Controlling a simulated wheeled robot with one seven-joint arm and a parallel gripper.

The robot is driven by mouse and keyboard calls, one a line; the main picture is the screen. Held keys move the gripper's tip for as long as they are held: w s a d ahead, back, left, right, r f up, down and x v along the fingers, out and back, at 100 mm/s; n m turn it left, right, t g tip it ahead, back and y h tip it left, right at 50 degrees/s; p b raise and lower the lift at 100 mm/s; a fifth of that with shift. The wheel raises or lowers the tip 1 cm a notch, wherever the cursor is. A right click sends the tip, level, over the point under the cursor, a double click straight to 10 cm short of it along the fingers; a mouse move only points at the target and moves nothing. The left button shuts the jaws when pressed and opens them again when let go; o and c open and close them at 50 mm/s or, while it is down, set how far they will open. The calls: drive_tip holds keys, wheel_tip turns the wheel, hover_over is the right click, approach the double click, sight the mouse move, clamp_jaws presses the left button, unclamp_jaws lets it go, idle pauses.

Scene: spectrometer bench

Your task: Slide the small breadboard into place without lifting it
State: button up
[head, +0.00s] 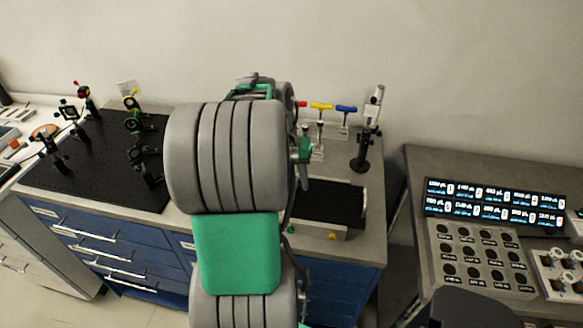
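A small black plate (332,203), likely the small breadboard, lies flat on the bench right of my arm. Its left part is hidden behind my arm. A pale front strip with a yellow knob (333,237) runs along its near side, and a thin handle (365,204) stands at its right end. I cannot tell whether the plate is separate from this frame. My arm fills the middle of the head view and hides the bench behind it. My gripper's fingers do not show, so I see no contact with the plate.
A large black breadboard (88,180) with several optic posts covers the left bench. Red, yellow and blue-handled items (321,106) and a post-mounted tube (363,150) stand behind the plate. A control console (485,250) with lit displays is right, across a gap.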

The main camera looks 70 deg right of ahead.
drive_tip(key=shift+s+f, duration=0.1)
drive_tip(key=shift+f, duration=0.65)
drive_tip(key=shift+c, duration=0.3)
clamp_jaws()
drive_tip(key=shift+r, duration=0.1)
idle(0.4)
